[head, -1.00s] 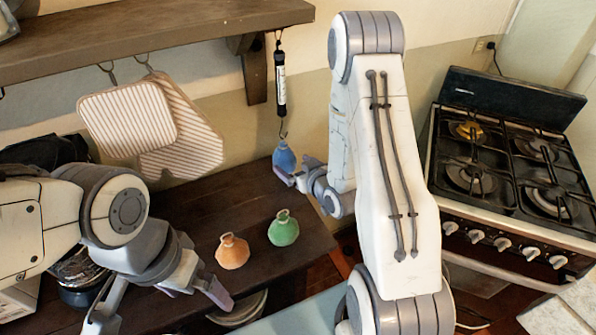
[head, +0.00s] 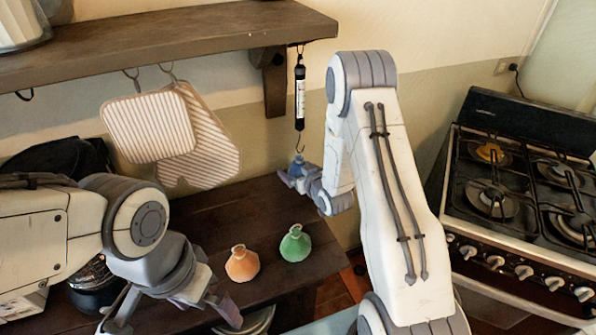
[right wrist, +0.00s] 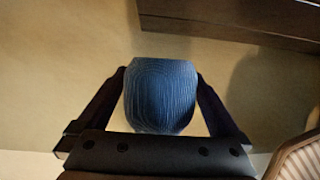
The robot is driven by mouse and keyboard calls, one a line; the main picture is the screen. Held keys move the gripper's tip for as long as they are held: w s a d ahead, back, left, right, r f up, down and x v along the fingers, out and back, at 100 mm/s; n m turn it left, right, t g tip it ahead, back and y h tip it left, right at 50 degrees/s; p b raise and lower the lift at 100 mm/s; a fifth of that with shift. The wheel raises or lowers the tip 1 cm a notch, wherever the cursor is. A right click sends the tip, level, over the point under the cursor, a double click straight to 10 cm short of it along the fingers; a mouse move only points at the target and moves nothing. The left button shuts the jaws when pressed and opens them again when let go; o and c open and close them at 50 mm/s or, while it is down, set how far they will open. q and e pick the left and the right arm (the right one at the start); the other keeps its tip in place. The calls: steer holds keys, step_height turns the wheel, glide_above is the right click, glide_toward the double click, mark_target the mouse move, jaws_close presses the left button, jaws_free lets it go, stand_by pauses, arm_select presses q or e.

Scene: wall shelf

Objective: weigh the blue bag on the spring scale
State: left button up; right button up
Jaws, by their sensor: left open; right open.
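The spring scale (head: 299,92) hangs from the shelf's end, with its hook (head: 299,147) below. The blue bag (head: 298,161) is right under the hook, above the table; I cannot make out whether its loop is on the hook. My right gripper (head: 296,178) is open around the bag and hides much of it. In the right wrist view the blue bag (right wrist: 160,97) fills the space between the two fingers (right wrist: 160,105). My left gripper (head: 172,318) is open and empty at the lower left, its fingers wide apart.
An orange bag (head: 242,265) and a green bag (head: 295,244) stand on the dark table (head: 215,215). Striped pot holders (head: 150,127) hang under the shelf (head: 150,40). A stove (head: 520,200) stands at the right. Dark pots are at the left.

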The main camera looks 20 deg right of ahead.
steer(key=c, duration=1.4)
steer(key=shift+s+d+r+p, duration=0.1)
steer(key=shift+d+r+p, duration=0.1)
steer(key=shift+r, duration=0.15)
steer(key=shift+s+d+r+p, duration=0.1)
steer(key=shift+r+p, duration=0.1)
steer(key=shift+r, duration=0.25)
steer(key=shift+a+r, duration=0.1)
steer(key=shift+r, duration=0.25)
steer(key=shift+r, duration=0.15)
steer(key=shift+p, duration=0.6)
